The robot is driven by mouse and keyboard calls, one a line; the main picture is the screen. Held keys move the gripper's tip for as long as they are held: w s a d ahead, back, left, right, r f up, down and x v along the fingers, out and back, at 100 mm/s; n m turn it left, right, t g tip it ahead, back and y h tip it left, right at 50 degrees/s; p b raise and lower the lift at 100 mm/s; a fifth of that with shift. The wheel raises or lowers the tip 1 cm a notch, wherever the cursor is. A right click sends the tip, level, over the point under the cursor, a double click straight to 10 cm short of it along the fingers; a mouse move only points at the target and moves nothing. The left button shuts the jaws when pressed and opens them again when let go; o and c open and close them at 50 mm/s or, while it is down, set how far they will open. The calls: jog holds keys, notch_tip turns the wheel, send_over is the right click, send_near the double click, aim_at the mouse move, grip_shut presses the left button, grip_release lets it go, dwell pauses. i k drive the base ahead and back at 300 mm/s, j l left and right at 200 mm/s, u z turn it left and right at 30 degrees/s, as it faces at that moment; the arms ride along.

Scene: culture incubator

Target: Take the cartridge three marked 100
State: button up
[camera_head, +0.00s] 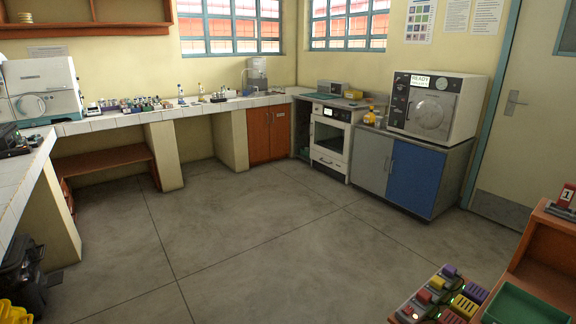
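Several coloured cartridge-like blocks stand in a rack (402,318) at the lower right, partly cut off by the bottom edge. Small green lights show on the rack. My gripper is not in view.
A green tray (522,306) lies right of the rack on an orange wooden unit (545,262) bearing a red marker "1" (566,195). White-tiled benches (150,117) line the left and back walls. An incubator-like machine (436,106) reads READY. The middle floor (230,230) is clear.

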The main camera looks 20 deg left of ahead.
aim_at(37, 142)
jog(key=i+j+u, duration=0.25)
jog(key=j+u, duration=0.2)
jog(key=i+j+u, duration=0.25)
jog(key=u, duration=0.2)
jog(key=i+j+u, duration=0.15)
jog(key=i+u, duration=0.3)
jog(key=i+j+u, duration=0.1)
jog(key=i, duration=0.65)
jog(key=i+u, duration=0.15)
jog(key=i, duration=0.65)
jog(key=i+u, duration=0.1)
jog(key=i, duration=0.65)
jog(key=i+l+u, duration=0.15)
jog(key=i, duration=1.3)
jog(key=i+l+u, duration=0.15)
jog(key=i, duration=0.55)
jog(key=i+u, duration=1.05)
jog(key=u, duration=0.15)
jog(key=i+j+u, duration=0.1)
jog(key=u, duration=0.25)
jog(key=i+l+u, duration=0.1)
jog(key=i+u, duration=0.2)
jog(key=k, duration=0.05)
